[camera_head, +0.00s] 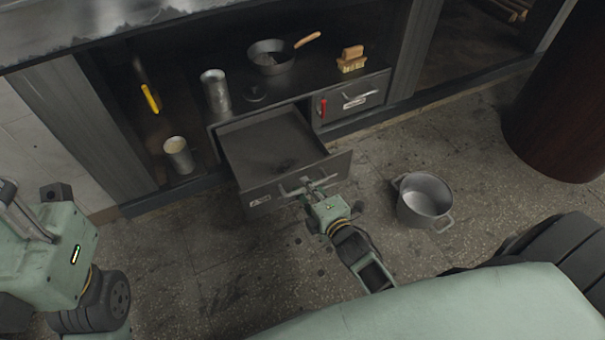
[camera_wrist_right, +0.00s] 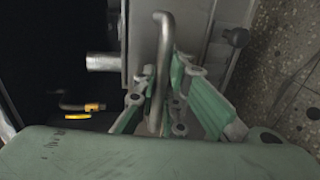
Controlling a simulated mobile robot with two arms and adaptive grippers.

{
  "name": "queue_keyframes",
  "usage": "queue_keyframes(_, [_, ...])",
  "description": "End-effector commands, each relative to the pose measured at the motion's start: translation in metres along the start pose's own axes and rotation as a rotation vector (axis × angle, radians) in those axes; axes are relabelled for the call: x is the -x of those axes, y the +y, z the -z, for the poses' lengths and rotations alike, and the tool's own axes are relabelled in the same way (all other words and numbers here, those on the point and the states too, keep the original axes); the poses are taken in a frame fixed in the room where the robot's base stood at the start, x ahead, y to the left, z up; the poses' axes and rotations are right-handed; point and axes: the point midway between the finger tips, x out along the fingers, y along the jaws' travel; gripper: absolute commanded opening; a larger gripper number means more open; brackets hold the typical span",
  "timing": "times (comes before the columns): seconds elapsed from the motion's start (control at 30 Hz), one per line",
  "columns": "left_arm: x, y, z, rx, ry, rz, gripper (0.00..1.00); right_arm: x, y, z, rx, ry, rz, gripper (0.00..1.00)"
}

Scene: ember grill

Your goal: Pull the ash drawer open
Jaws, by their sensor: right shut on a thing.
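The ash drawer (camera_head: 262,150) is a dark metal drawer at the left of the low cabinet, and it stands well out of its opening. Its inside looks empty apart from dark smudges. My right gripper (camera_head: 312,186) is at the drawer front (camera_head: 268,196) and shut on its bar handle. In the right wrist view the curved metal handle (camera_wrist_right: 164,60) runs between the green fingers of the right gripper (camera_wrist_right: 164,108). My left gripper (camera_head: 28,215) is only partly in view at the left edge, away from the drawer, and its fingers cannot be made out clearly.
A grey pot (camera_head: 424,198) stands on the floor right of the drawer. A second drawer (camera_head: 350,100) with a red-handled item is closed. A can (camera_head: 179,156) stands at left.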

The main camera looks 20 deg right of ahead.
Motion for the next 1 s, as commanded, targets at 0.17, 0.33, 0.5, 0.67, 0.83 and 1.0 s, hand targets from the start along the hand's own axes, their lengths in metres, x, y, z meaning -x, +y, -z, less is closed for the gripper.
queue_keyframes(0.17, [0.0012,-0.0001,-0.0003,0.001,-0.006,0.002,0.4,0.0033,-0.0012,0.0,-0.001,0.0,0.001,0.0])
queue_keyframes(0.33, [0.0014,0.0,-0.0003,0.001,-0.006,0.002,0.4,0.003,-0.0013,0.0,0.0,0.0,0.001,0.0])
queue_keyframes(0.5, [0.0014,0.0,-0.0004,0.001,-0.006,0.002,0.4,0.0028,-0.0013,-0.0001,0.0,0.0,0.001,0.18])
queue_keyframes(0.67, [0.0014,0.0,-0.0004,0.001,-0.006,0.002,0.4,0.0027,-0.001,-0.0001,0.0,0.0,0.0,0.29])
queue_keyframes(0.83, [0.0013,0.0001,-0.0005,0.001,-0.006,0.002,0.4,0.0026,-0.0008,-0.0001,0.0,0.0,0.0,0.29])
queue_keyframes(1.0, [0.0004,-0.0002,-0.0001,0.0,-0.004,0.0,0.4,0.007,-0.0011,-0.0002,0.0,0.0,0.0,0.29])
